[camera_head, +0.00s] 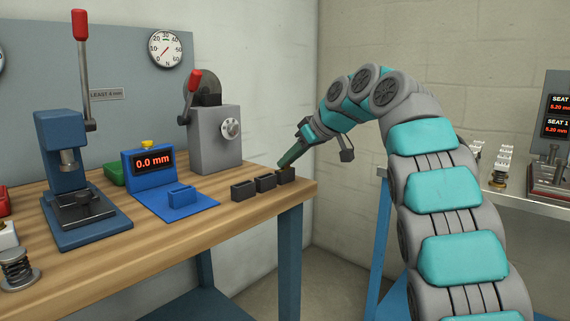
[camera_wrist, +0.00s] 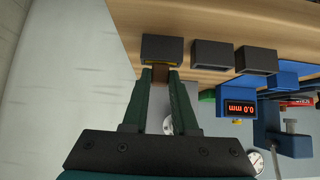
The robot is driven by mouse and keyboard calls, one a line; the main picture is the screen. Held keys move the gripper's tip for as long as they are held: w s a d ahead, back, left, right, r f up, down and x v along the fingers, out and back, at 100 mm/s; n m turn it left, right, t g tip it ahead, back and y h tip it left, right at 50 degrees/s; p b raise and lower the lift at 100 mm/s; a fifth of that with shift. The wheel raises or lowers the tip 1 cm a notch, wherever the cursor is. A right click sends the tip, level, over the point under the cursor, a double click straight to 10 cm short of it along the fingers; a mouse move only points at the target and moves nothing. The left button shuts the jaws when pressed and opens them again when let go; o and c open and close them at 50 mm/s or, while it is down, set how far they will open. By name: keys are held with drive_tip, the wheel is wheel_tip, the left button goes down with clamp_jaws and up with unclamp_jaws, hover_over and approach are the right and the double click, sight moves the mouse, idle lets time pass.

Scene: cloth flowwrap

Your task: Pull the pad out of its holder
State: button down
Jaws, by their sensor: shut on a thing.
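Three small dark holders stand in a row at the right end of the wooden bench. The rightmost holder (camera_head: 286,176) has my gripper (camera_head: 284,163) reaching down to it at a slant. In the wrist view this holder (camera_wrist: 162,46) is straight beyond my gripper (camera_wrist: 160,76), with a yellowish edge at its opening. The green fingers are shut on a small brown pad (camera_wrist: 160,74). The pad's far end is at the holder's opening; how deep it sits inside is hidden. The middle holder (camera_head: 265,183) and left holder (camera_head: 243,190) are beside it.
A blue gauge (camera_head: 154,162) reading 0.0 mm stands left of the holders, with a grey lever machine (camera_head: 215,139) behind. A blue press (camera_head: 65,150) is farther left. The bench (camera_head: 150,243) is clear in front. Another table (camera_head: 520,195) stands at right.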

drive_tip(key=shift+r, duration=0.2)
wheel_tip(320, 180, up, 6)
drive_tip(key=p, duration=0.5)
drive_tip(key=shift+r, duration=0.25)
idle(0.6)
